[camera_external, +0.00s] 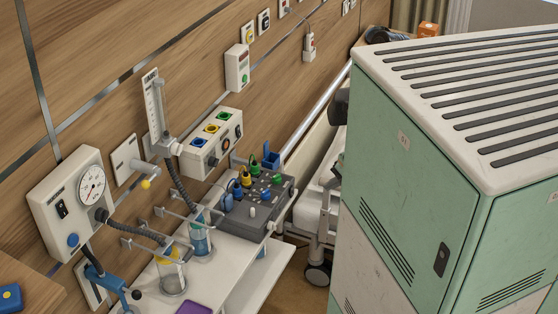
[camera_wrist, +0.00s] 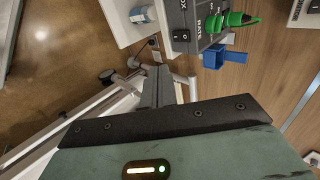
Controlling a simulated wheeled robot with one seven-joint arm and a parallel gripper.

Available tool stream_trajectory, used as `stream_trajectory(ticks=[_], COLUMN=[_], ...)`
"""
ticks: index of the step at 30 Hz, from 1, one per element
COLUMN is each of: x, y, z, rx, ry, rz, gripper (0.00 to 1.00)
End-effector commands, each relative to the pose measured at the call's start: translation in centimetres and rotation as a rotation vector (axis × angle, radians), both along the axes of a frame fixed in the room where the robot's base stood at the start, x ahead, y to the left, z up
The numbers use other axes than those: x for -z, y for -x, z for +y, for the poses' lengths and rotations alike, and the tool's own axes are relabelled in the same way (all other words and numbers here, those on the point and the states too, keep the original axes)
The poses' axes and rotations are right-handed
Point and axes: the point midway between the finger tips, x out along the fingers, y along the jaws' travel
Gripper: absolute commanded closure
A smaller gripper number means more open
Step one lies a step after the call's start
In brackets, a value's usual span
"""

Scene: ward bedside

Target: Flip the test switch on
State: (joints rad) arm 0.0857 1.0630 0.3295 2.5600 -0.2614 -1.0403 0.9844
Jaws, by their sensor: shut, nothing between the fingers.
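In the wrist view, my gripper (camera_wrist: 163,72) is shut and empty, with its fingers close together. Past it at the top stands a dark grey box (camera_wrist: 203,12) with "RATE" lettering and a black rocker switch marked 0 (camera_wrist: 181,35). The fingers are apart from this switch and appear below it in the picture. I see no legible "test" label, so I cannot tell whether this is the test switch. In the external view, a grey box (camera_external: 259,212) with coloured plugs stands on the white bedside shelf; my gripper cannot be made out there.
A green plug (camera_wrist: 232,20) and a blue holder (camera_wrist: 225,56) are beside the grey box. A rail (camera_wrist: 75,112) crosses the wrist view's left. Wall units include a gauge panel (camera_external: 75,205) with another black switch. Two clear jars (camera_external: 172,277) stand on the shelf (camera_external: 225,275).

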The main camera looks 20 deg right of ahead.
Motion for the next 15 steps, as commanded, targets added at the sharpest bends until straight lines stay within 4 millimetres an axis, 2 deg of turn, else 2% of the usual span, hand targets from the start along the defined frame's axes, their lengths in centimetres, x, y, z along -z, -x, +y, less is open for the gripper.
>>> stream_trajectory(ticks=[8, 15], x=[0.1, 1.3], y=[0.0, -0.6], z=[0.0, 0.6], rx=[-0.002, -0.005], ry=[0.002, 0.002], rz=[-0.001, -0.005], gripper=[1.0, 1.0])
